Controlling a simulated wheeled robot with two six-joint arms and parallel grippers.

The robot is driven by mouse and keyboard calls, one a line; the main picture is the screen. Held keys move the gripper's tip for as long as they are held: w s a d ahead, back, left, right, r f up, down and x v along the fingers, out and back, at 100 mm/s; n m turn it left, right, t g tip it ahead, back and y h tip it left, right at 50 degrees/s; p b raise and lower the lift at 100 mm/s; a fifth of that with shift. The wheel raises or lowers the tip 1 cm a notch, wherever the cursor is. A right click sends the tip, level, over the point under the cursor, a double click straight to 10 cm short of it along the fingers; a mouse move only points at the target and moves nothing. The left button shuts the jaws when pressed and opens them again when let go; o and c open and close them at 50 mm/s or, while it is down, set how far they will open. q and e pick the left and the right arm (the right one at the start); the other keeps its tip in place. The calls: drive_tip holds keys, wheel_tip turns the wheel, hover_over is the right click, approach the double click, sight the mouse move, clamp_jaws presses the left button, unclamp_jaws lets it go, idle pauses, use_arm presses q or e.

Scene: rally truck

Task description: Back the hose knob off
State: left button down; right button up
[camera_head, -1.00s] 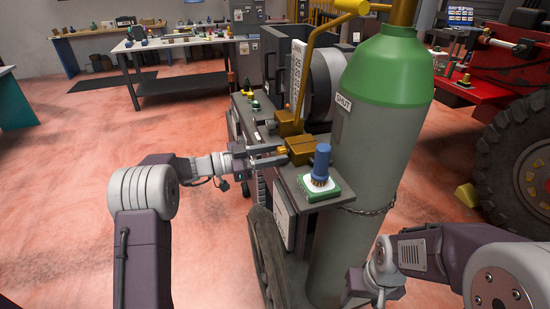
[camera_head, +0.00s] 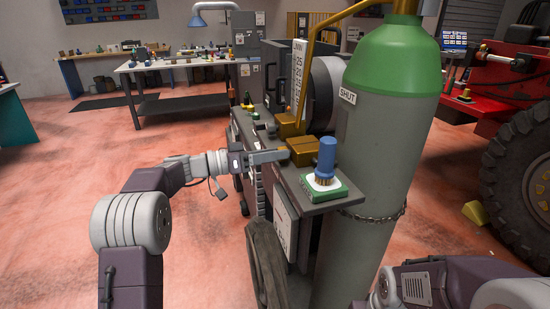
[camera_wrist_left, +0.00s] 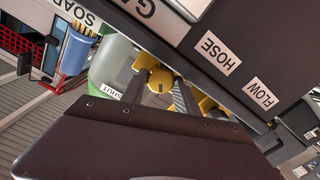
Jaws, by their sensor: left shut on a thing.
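The yellow hose knob (camera_wrist_left: 160,79) sits near the white HOSE label (camera_wrist_left: 217,52) in the left wrist view. My left gripper's dark fingers (camera_wrist_left: 160,92) lie on both sides of it, shut on it. In the head view my left gripper (camera_head: 286,155) reaches the cart's left side, beside the brass-coloured block (camera_head: 305,150); its fingers overlap and hide the knob. My right arm is at the bottom right, with its gripper mostly cut off by the frame edge.
A blue-handled brush (camera_head: 326,158) stands on a green-and-white soap block (camera_head: 323,187) on the cart's shelf, close to the left gripper. A green-topped gas cylinder (camera_head: 370,150), chained, stands right of it. A FLOW label (camera_wrist_left: 262,95) is nearby. Floor at left is clear.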

idle(0.4)
use_arm(q)
drive_tip(key=c, duration=0.9)
unclamp_jaws()
